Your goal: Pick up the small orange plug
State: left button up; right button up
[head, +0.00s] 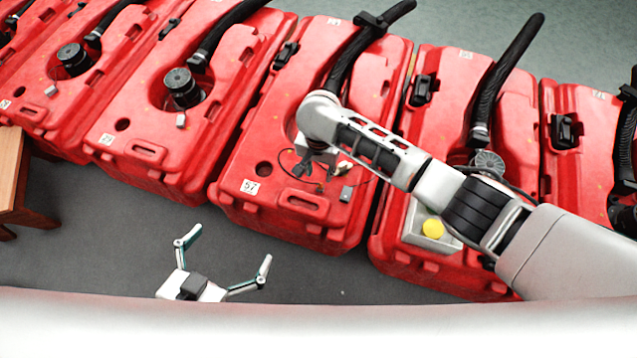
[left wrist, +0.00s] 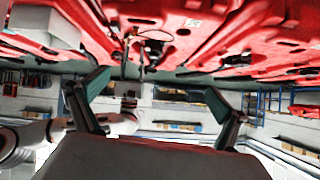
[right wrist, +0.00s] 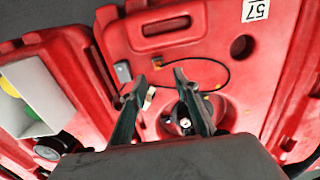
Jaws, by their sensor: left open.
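A small orange bit (right wrist: 218,87), possibly the plug, shows at the end of a thin black cable (right wrist: 228,70) on the red tank marked 57 (right wrist: 270,60). It is right of my right gripper's fingers in the right wrist view. My right gripper (right wrist: 160,76) is above this tank, its fingertips apart with nothing clearly held between them. In the head view my right gripper (head: 318,165) partly covers the tank's round opening, and I cannot make out the plug there. My left gripper (head: 218,247) is open and empty over the grey floor, in front of the tanks.
Red tanks with black hoses (head: 345,60) stand in a slanted row. A pale box with a yellow button (head: 433,229) sits on the tank to the right, below my right arm. A wooden table (head: 12,170) stands at the left edge. Floor before the tanks is clear.

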aim_at(320, 186)
jog(key=f+b, duration=0.1)
jog(key=f, duration=0.1)
jog(key=f+b, duration=0.1)
jog(key=f, duration=0.1)
jog(key=s+f+b, duration=0.1)
jog(key=f, duration=0.2)
jog(key=shift+d+b, duration=0.25)
jog(key=shift+b, duration=0.1)
jog(key=shift+w+f, duration=0.15)
jog(key=shift+w, duration=0.05)
jog(key=shift+w+r, duration=0.2)
jog(key=shift+r, duration=0.05)
pick_arm(q)
jog(key=shift+n+t+h, duration=0.6)
jog(key=shift+n, duration=0.1)
jog(key=w+d+r, duration=0.1)
jog(key=d, duration=0.1)
jog(key=w+d+r, duration=0.1)
jog(key=d+r, duration=0.1)
jog(key=shift+w+r, duration=0.15)
pick_arm(e)
grip_shut()
